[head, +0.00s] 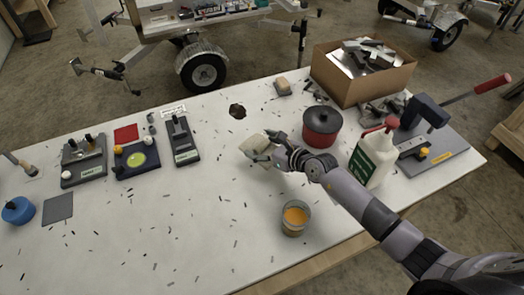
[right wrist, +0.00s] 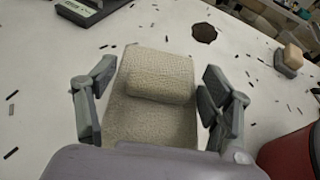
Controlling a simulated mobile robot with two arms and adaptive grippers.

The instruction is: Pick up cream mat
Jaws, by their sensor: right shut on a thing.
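The cream mat (head: 254,145) is at the middle of the white table in the head view, at the tips of my right gripper (head: 265,148). In the right wrist view the cream mat (right wrist: 150,115) lies between the two fingers of the right gripper (right wrist: 158,95). It has a textured surface and a thick raised roll or fold across its far part. The right gripper is shut on the mat. I cannot tell whether the mat is clear of the table. My left gripper is not in view.
A red pot (head: 321,128) and a white bottle with a red top (head: 373,157) stand right of the gripper. A glass of orange liquid (head: 295,218) stands in front. A cardboard box (head: 386,90) is behind. Dark scraps litter the table; its front left is mostly open.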

